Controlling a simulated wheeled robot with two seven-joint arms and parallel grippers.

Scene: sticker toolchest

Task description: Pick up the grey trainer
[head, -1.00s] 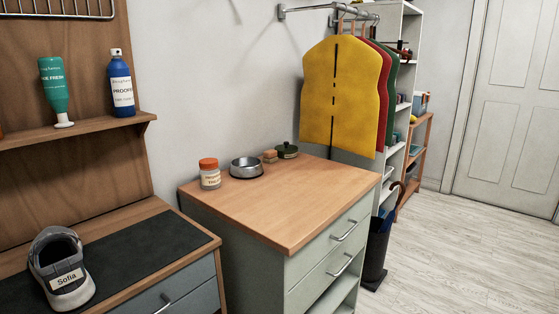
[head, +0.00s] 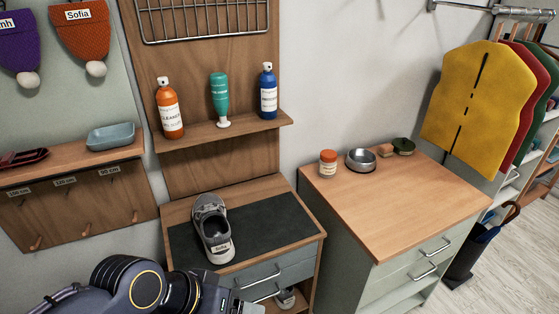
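The grey trainer (head: 212,229) stands on the dark mat (head: 264,229) on top of the small wooden cabinet, near the mat's left side. It carries a "Sofia" label on its heel, which faces me. My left arm reaches in from the bottom left of the head view, below and in front of the trainer. Its gripper end is cut off by the bottom edge, so its fingers do not show. Nothing touches the trainer. My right gripper is not in the picture.
A shelf (head: 232,127) with orange, green and blue bottles overhangs behind the trainer. A wooden-topped chest (head: 400,205) with a jar and a metal bowl stands to the right. Another shoe (head: 285,299) sits in the cabinet below. Coats hang at the far right.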

